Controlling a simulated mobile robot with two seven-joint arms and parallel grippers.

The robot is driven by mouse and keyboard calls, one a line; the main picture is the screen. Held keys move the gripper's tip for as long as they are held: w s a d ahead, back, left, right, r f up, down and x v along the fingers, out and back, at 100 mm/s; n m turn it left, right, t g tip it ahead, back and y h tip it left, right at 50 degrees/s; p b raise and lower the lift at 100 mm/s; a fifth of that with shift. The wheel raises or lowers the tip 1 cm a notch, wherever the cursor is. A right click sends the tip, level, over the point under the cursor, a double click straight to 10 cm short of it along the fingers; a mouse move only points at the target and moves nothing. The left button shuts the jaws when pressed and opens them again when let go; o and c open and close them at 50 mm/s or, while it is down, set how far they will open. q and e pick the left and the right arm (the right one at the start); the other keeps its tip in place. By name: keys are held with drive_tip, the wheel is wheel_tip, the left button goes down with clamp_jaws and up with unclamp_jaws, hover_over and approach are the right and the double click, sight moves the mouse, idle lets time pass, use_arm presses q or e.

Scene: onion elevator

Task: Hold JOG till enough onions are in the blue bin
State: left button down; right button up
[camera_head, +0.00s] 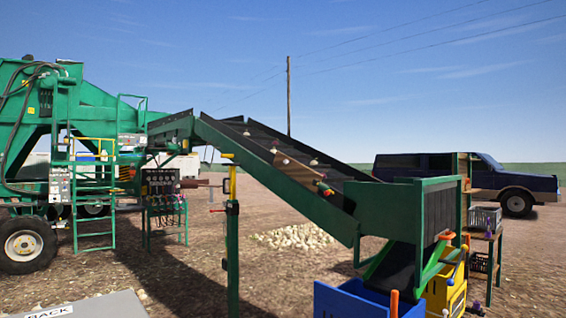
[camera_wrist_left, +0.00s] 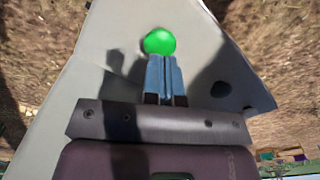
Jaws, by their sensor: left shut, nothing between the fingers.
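In the left wrist view a round, bright green button (camera_wrist_left: 160,41) sits on a grey panel (camera_wrist_left: 105,50). No JOG label is readable. My left gripper (camera_wrist_left: 164,60) is shut and empty, its blue fingertips right at the button's near edge; I cannot tell whether they press it. The blue bin (camera_head: 350,303) is at the bottom of the head view, under the chute (camera_head: 395,268); its inside is hidden. Several onions and other small objects lie on the sloping elevator belt (camera_head: 262,142). My right gripper is not in view.
A yellow bin (camera_head: 434,298) stands right of the blue bin. A grey surface labelled BACK (camera_head: 85,306) fills the lower left corner. A pile of onions (camera_head: 293,237) lies on the ground behind the elevator. A dark pickup (camera_head: 430,166) is parked at right.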

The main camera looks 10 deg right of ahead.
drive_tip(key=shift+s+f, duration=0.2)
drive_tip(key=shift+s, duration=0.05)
use_arm(q)
drive_tip(key=shift+f, duration=0.15)
drive_tip(key=shift+f+b, duration=0.5)
drive_tip(key=shift+f, duration=0.1)
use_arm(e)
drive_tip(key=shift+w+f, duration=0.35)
use_arm(q)
drive_tip(key=shift+f, duration=0.2)
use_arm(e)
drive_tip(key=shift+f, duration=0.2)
use_arm(q)
drive_tip(key=shift+f, duration=0.1)
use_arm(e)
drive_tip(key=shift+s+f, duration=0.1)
